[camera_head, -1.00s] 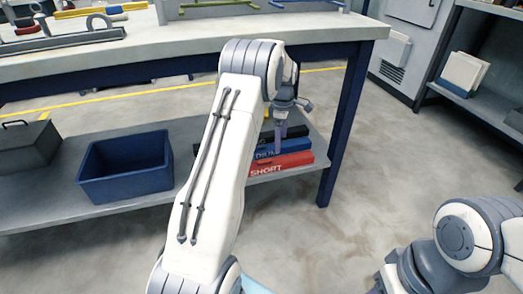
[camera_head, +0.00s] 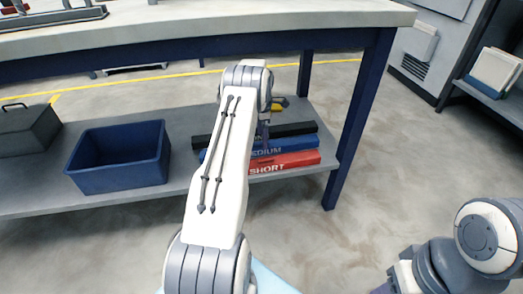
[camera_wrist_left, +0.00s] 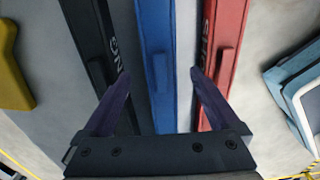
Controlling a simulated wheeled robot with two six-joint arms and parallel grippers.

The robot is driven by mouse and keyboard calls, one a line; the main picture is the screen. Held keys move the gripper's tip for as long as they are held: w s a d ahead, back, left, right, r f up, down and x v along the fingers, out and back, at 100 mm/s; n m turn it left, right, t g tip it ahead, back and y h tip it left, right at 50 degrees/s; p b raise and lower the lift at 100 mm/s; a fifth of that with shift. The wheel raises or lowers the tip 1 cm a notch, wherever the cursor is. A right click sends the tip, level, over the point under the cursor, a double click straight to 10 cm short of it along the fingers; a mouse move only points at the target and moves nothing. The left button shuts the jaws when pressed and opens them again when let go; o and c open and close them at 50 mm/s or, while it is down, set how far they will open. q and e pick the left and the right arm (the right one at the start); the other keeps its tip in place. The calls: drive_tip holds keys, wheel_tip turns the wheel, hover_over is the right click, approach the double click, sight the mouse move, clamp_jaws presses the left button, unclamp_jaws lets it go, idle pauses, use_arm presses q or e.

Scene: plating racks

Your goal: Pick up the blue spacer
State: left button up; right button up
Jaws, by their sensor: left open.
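The blue spacer (camera_head: 292,145), lettered "MEDIUM" in part, lies on the lower shelf between a black spacer (camera_head: 295,128) and a red spacer (camera_head: 290,161) marked "SHORT". My left gripper (camera_head: 265,136) is over these spacers, partly hidden by its own arm. In the left wrist view the blue spacer (camera_wrist_left: 156,40) runs between the two open fingers (camera_wrist_left: 160,72), with a raised block on top. The left finger overlaps the black spacer (camera_wrist_left: 91,40), and the right finger overlaps the red spacer (camera_wrist_left: 226,40). My right gripper is out of view.
A blue bin (camera_head: 120,180) and a grey toolbox (camera_head: 28,132) stand on the shelf to the left. A yellow object (camera_wrist_left: 12,65) lies beyond the black spacer. The tabletop (camera_head: 200,40) overhangs the shelf, and a blue table leg (camera_head: 355,120) stands to the right.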

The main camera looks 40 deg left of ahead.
sight(261, 147)
use_arm(q)
wheel_tip(261, 147, down, 5)
drive_tip(key=shift+f+b, duration=0.1)
drive_tip(key=shift+b, duration=1.1)
clamp_jaws()
